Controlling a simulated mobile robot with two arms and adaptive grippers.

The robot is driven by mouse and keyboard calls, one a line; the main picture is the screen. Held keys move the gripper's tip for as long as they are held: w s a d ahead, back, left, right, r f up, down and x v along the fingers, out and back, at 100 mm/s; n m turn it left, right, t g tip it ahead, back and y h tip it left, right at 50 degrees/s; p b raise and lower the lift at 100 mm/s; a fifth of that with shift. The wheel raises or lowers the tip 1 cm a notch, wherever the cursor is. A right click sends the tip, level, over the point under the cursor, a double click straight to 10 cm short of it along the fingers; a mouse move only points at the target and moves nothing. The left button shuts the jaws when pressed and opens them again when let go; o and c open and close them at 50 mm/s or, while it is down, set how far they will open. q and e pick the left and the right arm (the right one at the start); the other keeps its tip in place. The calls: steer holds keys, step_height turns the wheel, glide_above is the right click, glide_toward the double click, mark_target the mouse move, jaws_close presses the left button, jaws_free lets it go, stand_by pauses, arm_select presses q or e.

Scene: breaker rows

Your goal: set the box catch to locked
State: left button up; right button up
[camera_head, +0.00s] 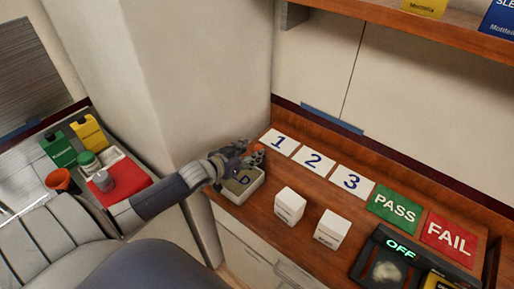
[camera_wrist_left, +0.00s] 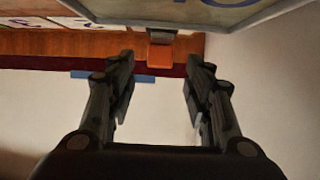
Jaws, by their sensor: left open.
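A grey box (camera_head: 241,188) with a D on its top stands at the left end of the wooden counter. A small orange catch (camera_wrist_left: 160,55) hangs from a grey mount on the box's edge in the left wrist view. In the head view a bit of orange by the box is probably this catch, partly behind my gripper. My left gripper (camera_head: 235,160) is above and beside the box. In the left wrist view it is open (camera_wrist_left: 161,78), with the orange catch ahead between the fingertips. I cannot tell the catch's setting. My right gripper is not in view.
Number cards (camera_head: 314,159) and the PASS (camera_head: 395,207) and FAIL (camera_head: 450,238) plates lie along the counter. Two white blocks (camera_head: 289,207) stand right of the box. A device showing OFF (camera_head: 400,247) is at lower right. A wall (camera_head: 200,80) rises close behind my left arm.

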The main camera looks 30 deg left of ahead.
mark_target(257, 149)
arm_select(q)
steer(key=x, duration=0.3)
steer(key=shift+w, duration=0.15)
steer(key=shift+w+f, duration=0.15)
steer(key=shift+w, duration=0.25)
steer(key=shift+w+f, duration=0.1)
steer(key=shift+c, duration=0.3)
jaws_close()
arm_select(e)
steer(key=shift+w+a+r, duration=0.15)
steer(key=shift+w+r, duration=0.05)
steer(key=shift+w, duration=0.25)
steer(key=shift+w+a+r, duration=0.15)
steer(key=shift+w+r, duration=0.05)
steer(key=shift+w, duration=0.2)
